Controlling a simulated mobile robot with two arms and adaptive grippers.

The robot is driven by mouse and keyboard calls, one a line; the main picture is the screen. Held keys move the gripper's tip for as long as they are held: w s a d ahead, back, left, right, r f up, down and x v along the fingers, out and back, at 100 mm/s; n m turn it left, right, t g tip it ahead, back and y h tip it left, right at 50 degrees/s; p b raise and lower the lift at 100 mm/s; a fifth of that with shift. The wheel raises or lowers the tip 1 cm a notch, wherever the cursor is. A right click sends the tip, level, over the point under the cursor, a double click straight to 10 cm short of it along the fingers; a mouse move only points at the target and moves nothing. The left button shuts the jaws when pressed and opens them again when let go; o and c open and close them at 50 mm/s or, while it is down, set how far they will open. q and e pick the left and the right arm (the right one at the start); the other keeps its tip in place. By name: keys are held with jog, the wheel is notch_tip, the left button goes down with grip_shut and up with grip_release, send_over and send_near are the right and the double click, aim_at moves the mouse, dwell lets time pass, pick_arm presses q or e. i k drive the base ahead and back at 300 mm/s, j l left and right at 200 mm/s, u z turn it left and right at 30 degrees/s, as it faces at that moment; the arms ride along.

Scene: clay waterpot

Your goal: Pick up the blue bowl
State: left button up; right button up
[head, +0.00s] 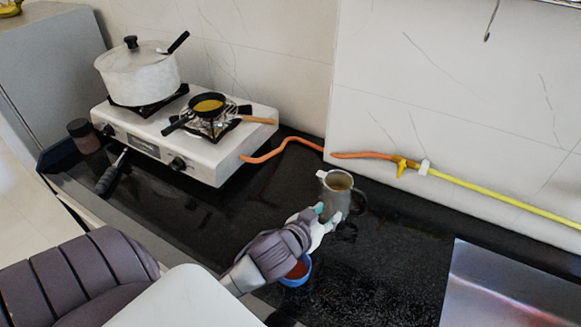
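The blue bowl (297,281) sits on the black counter (400,262) at lower centre, with reddish contents. My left arm covers its upper left part. My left gripper (326,214) is above and to the right of the bowl, in front of a grey metal jug (338,186). Its two light fingertips with teal pads look apart, and I see nothing held between them. I cannot tell whether they touch the jug. My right gripper is not in view.
The jug stands close behind my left gripper. A white gas stove (207,150) with a white pot (140,78) and a small black pan (208,104) is at the back left. A metal sink area (508,290) is at the right. The counter between jug and sink is clear.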

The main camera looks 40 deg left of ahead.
aim_at(300, 274)
jog(key=u, duration=1.15)
